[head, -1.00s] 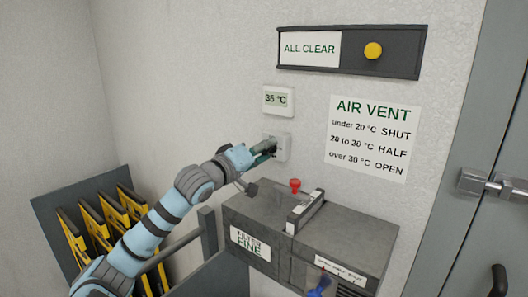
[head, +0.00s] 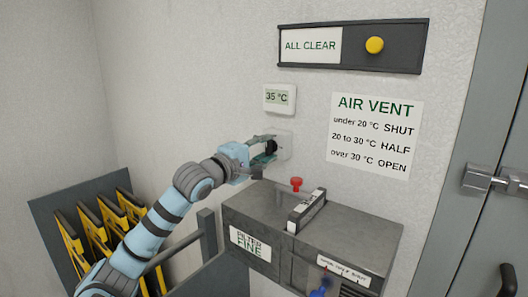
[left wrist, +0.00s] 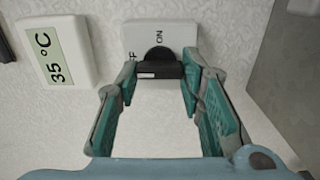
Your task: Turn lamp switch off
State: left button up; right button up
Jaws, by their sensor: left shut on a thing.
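The lamp switch is a pale plate (head: 286,144) on the wall below the temperature display, with a black knob (head: 271,147). My right gripper is in neither view.
The display (head: 278,98) reads 35 °C. A grey filter box (head: 270,205) with a red knob (head: 296,184) juts out below the switch. An AIR VENT sign (head: 374,135) and an ALL CLEAR panel (head: 395,47) with a yellow button are on the wall. Yellow plates stand at lower left.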

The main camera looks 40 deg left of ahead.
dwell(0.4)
pick_arm(q)
jog(key=o, duration=1.2)
jog(key=shift+c, duration=0.2)
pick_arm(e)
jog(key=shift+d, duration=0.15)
